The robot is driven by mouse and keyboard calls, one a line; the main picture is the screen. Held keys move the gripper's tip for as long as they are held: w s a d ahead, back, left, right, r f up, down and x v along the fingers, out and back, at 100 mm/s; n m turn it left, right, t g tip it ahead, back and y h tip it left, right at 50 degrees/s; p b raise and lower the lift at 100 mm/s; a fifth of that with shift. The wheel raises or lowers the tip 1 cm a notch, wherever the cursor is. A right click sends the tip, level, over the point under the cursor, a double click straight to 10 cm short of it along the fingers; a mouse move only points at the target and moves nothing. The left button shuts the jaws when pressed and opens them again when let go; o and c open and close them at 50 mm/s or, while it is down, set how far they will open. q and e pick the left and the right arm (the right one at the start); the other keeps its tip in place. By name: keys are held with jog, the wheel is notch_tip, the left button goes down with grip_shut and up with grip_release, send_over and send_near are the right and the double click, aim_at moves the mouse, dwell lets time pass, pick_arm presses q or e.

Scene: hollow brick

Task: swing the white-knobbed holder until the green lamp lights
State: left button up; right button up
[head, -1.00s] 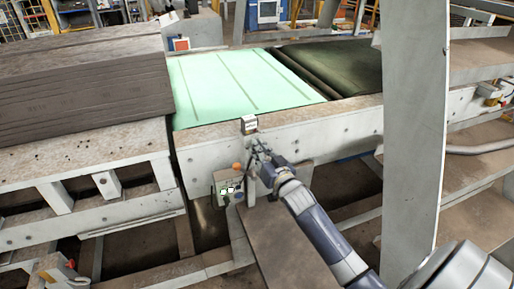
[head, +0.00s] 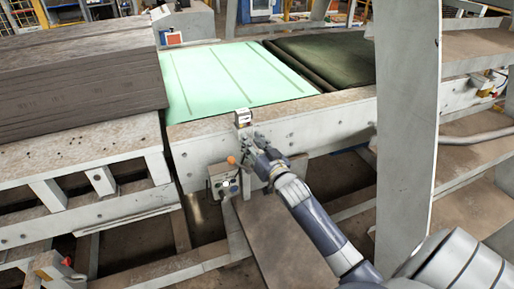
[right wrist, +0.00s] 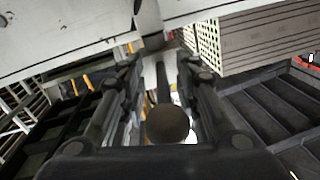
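A small boxy holder with a pale face (head: 243,118) stands on the front rail of the conveyor in the head view. My right gripper (head: 247,139) is just below it, at the rail's front side. In the right wrist view a dark round knob (right wrist: 167,124) on a dark rod shows between the two fingers (right wrist: 158,68). A gap shows beside the knob, so the fingers look open around it. No white knob is clear. A grey control box (head: 222,182) with a pale bright spot hangs below the rail; I cannot make out a green lamp. My left gripper is out of view.
An orange ball knob (head: 232,160) sits above the control box, close to my gripper. A mint-green belt (head: 225,78) lies behind the rail. A stack of grey slabs (head: 80,80) stands left. A pale upright post (head: 405,130) stands right of my arm.

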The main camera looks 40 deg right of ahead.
jog(key=s+a, duration=0.1)
jog(key=s, duration=1)
jog(key=shift+s+a, duration=0.3)
jog(key=shift+s, duration=0.05)
jog(key=shift+a+f, duration=0.2)
grip_shut()
jog(key=a+f+n+h+b, duration=0.15)
jog(key=a+n+b, duration=0.35)
jog(key=n, duration=0.5)
jog(key=a+f+n+h+b, duration=0.1)
jog(key=a+n+h+b, duration=0.2)
jog(key=a+n+b, duration=0.45)
jog(key=w+d+r+n+p, duration=0.2)
jog(key=w+d+p, duration=0.3)
jog(key=w+d, duration=0.3)
jog(key=shift+w+d+g+p, duration=0.3)
jog(key=shift+w+d+p, duration=0.1)
jog(key=shift+d, duration=0.55)
